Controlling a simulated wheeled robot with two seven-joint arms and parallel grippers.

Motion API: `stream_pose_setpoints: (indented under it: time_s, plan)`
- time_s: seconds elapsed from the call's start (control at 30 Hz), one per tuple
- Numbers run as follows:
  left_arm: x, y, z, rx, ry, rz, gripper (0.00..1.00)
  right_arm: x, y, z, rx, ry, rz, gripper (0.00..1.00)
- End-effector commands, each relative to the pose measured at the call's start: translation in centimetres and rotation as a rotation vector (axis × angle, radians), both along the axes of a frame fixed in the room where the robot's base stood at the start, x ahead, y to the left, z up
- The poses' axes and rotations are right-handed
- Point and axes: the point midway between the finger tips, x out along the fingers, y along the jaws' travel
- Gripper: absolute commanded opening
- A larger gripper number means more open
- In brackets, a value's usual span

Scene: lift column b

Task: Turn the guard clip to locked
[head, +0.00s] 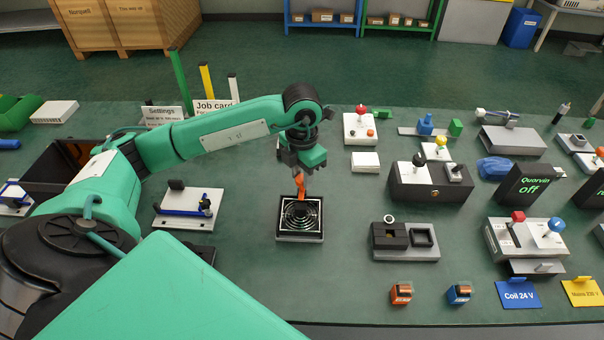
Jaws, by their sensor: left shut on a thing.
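A small square fan unit with a round wire guard (285,229) sits on the green bench at the middle of the head view. An orange clip (300,187) stands up at the back edge of the guard. My left gripper (301,172) reaches down from above and is shut on the top of the orange clip. The fingertips partly hide the clip's upper end. I cannot read any locked or unlocked mark at this size. My right gripper is not in view.
A plate with a blue-handled part (192,209) lies left of the fan. A grey base with black blocks (405,254) stands to its right. A white block (365,161) and a box with a red knob (360,128) stand behind right. Bench in front of the fan is clear.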

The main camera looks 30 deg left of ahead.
Motion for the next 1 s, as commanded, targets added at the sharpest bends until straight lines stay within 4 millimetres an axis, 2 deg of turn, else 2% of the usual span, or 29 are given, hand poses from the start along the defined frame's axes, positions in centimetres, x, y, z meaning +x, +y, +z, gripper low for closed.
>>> stream_pose_setpoints:
  time_s: [0.33,0.37,0.47,0.8,0.87,1.0]
  plan:
    - [0.1,0.1,0.2,0.000,-0.005,0.005,0.08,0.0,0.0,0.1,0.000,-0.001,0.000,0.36]
    - [0.1,0.1,0.2,0.000,-0.005,0.005,0.32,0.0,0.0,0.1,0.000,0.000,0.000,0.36]
    - [0.1,0.1,0.2,0.001,-0.004,0.004,0.52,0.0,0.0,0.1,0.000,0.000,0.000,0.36]
    - [0.1,0.0,0.3,0.000,-0.002,0.003,0.52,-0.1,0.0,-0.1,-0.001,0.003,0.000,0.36]
    - [0.1,0.0,0.8,0.000,-0.003,0.003,0.52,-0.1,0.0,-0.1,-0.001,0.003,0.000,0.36]
    - [0.1,0.0,3.1,0.000,-0.006,0.003,0.52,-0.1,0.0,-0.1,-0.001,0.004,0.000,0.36]
